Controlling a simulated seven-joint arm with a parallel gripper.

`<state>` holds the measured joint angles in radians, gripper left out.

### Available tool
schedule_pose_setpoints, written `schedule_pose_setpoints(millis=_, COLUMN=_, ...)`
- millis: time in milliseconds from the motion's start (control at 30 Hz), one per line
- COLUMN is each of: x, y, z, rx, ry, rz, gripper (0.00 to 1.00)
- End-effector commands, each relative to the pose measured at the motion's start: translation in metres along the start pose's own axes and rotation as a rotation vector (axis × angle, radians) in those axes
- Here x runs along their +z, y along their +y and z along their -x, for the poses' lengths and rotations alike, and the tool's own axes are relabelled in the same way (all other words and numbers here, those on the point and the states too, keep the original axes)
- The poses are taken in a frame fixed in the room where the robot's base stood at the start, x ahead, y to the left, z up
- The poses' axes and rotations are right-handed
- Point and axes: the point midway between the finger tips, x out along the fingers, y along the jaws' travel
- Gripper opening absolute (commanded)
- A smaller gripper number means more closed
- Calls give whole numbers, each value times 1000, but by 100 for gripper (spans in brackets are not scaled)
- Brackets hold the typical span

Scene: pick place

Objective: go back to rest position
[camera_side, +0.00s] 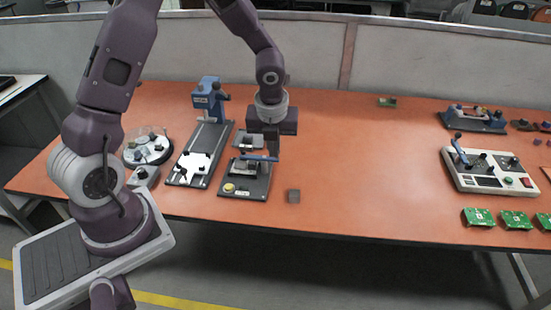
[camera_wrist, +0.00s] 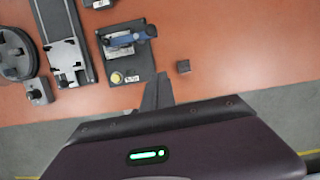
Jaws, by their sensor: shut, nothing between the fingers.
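My gripper (camera_side: 273,145) hangs from my arm over the orange table, above the dark fixture with the blue handle (camera_side: 258,158). In the wrist view my gripper (camera_wrist: 160,90) shows as dark fingers pressed together, shut with nothing between them. The fixture also shows in the wrist view (camera_wrist: 137,68), with a yellow knob at its near corner.
A blue press on a long dark base (camera_side: 180,180) and a round tray (camera_side: 165,158) stand left of the fixture. A control box (camera_side: 490,184), green circuit boards (camera_side: 479,217) and another fixture (camera_side: 472,126) are at the right. The table's middle right is clear. A grey partition runs behind.

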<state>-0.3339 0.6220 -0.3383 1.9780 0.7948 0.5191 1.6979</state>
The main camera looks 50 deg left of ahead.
Motion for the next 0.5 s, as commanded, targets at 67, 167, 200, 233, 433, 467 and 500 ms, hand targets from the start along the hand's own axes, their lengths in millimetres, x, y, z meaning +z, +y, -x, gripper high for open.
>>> schedule_pose_setpoints(millis=67, x=2, y=3, z=18, rx=1, ry=-23, rz=75, gripper=0)
schedule_pose_setpoints(millis=167, x=-1, y=16, z=70, rx=-4, ry=-83, rz=364, gripper=0)
schedule_pose_setpoints(millis=200, x=-6, y=24, z=96, rx=-19, ry=-107, rz=533, gripper=0)
schedule_pose_setpoints(millis=233, x=-12, y=31, z=116, rx=-36, ry=-121, rz=669, gripper=0)
schedule_pose_setpoints(millis=433, x=-83, y=80, z=216, rx=-219, ry=-27, rz=1609, gripper=0)
schedule_pose_setpoints(millis=467, x=-96, y=87, z=224, rx=-242, ry=17, rz=1734, gripper=0)
schedule_pose_setpoints(millis=500, x=-111, y=93, z=234, rx=-268, ry=82, rz=1882, gripper=0)
